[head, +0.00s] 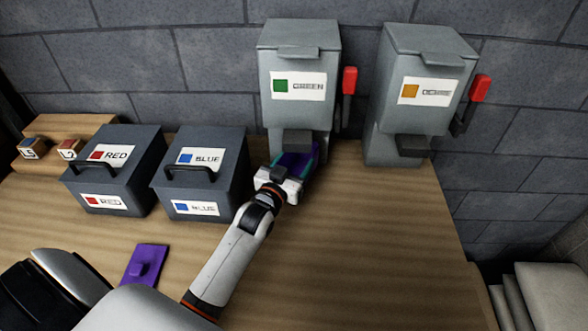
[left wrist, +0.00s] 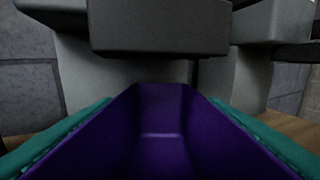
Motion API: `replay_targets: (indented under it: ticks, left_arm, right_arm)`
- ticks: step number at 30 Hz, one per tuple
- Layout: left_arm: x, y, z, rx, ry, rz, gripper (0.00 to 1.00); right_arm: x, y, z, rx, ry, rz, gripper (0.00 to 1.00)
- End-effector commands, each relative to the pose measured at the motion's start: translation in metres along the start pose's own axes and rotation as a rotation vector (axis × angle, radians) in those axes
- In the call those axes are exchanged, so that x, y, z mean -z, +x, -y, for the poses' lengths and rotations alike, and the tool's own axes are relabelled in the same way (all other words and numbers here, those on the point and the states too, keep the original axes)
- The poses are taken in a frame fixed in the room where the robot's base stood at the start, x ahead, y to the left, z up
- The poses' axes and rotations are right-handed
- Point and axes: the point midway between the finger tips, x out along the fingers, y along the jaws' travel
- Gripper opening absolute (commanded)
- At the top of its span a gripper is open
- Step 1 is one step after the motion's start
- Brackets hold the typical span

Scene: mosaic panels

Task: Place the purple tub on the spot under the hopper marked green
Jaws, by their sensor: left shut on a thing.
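The purple tub (head: 295,160) is under the spout of the grey hopper labelled GREEN (head: 298,50), at the back of the table. My left gripper (head: 291,172) is shut on the tub. In the left wrist view the empty inside of the tub (left wrist: 160,130) lies between the two teal fingers, with the hopper's dark spout (left wrist: 160,27) above its far end. The marked spot is hidden, and I cannot tell whether the tub touches the table. My right gripper is not in view.
A second hopper (head: 420,60) with an orange label stands to the right. Dark boxes labelled RED (head: 115,170) and BLUE (head: 203,172) stand to the left. A purple lid (head: 145,264) lies near the front. The table's right side (head: 390,240) is clear.

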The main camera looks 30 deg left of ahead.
Motion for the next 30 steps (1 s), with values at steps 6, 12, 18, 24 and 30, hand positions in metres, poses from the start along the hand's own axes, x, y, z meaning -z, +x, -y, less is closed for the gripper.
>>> replay_targets:
  ticks: [6,12,18,24,30]
  left_arm:
    - [0.027,-0.001,0.0,0.0,-0.001,-0.004,0.37]
    - [0.029,-0.001,0.0,0.0,-0.001,-0.002,0.37]
    - [0.032,-0.002,0.0,0.0,-0.001,-0.002,0.66]
    - [0.031,-0.002,0.0,0.0,-0.001,-0.002,0.85]
    - [0.03,-0.002,0.0,0.0,-0.001,-0.002,0.85]
  right_arm:
    - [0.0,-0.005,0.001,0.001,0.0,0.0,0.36]
    - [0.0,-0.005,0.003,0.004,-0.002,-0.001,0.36]
    - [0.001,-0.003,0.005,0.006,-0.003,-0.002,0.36]
    - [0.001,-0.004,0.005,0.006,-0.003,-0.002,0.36]
    - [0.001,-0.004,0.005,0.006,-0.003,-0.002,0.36]
